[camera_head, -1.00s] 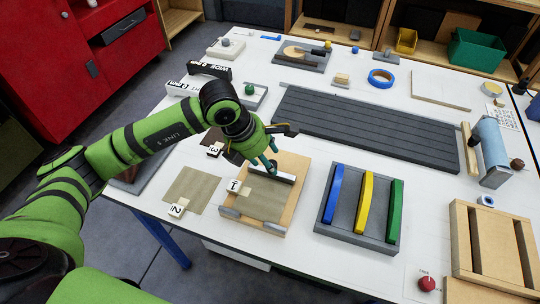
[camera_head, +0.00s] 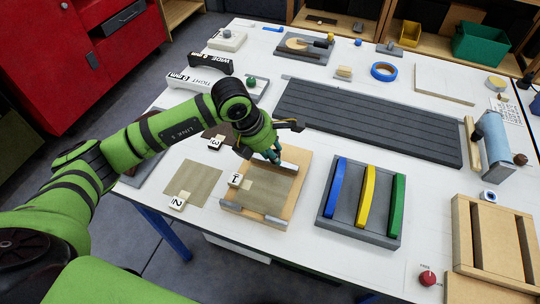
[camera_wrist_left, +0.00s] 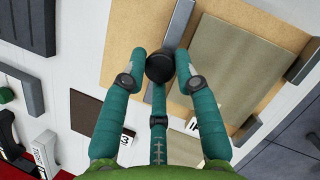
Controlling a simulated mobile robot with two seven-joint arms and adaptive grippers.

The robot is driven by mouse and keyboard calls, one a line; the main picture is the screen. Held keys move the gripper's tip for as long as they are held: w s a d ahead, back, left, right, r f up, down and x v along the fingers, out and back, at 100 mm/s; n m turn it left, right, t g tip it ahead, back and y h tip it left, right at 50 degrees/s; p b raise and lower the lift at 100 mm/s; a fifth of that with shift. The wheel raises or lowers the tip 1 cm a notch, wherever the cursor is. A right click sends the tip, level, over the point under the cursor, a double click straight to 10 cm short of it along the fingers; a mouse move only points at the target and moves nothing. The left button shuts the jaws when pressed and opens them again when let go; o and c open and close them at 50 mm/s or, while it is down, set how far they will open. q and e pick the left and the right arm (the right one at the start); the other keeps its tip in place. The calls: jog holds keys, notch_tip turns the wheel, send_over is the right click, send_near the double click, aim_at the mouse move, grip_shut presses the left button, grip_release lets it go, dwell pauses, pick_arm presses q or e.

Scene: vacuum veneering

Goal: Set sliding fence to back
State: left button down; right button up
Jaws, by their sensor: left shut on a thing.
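The sliding fence (camera_head: 289,166) is a silver bar lying across the rear part of a light wooden board (camera_head: 295,186). It also shows in the left wrist view (camera_wrist_left: 179,24). A round black knob (camera_wrist_left: 160,67) sits at the fence. My left gripper (camera_head: 272,157) is shut on this knob, with its green fingers on either side of it in the wrist view. The gripper hides part of the fence in the head view. A tan veneer sheet (camera_head: 262,190) lies on the board in front of the fence. A grey front bar (camera_head: 256,214) runs along the near edge. My right gripper is not in view.
Tan sheet 2 (camera_head: 193,183) lies left of the board, and the dark sheet by tag 3 (camera_head: 218,136) lies behind it. A grey tray (camera_head: 357,232) with blue, yellow and green strips stands close on the right. A dark slatted panel (camera_head: 370,119) lies behind.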

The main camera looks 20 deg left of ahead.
pick_arm(q)
jog(key=w+b, duration=0.3)
jog(key=w, duration=0.1)
jog(key=shift+d+f, duration=0.1)
jog(key=shift+d, duration=0.2)
jog(key=shift+w, duration=0.15)
jog(key=shift+r, duration=0.4)
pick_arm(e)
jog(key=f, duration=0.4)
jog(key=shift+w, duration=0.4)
pick_arm(q)
jog(key=c, duration=1.3)
grip_release()
jog(key=shift+c, duration=0.2)
jog(key=o, duration=0.4)
jog(key=shift+w, duration=0.1)
jog(key=shift+c, duration=0.2)
jog(key=shift+w+d+f, duration=0.1)
jog(key=shift+d+f, duration=0.05)
jog(key=shift+a, duration=0.2)
jog(key=shift+s+a+r, duration=0.1)
jog(key=shift+s+r, duration=0.1)
jog(key=shift+r, duration=0.25)
jog(key=v, duration=1.1)
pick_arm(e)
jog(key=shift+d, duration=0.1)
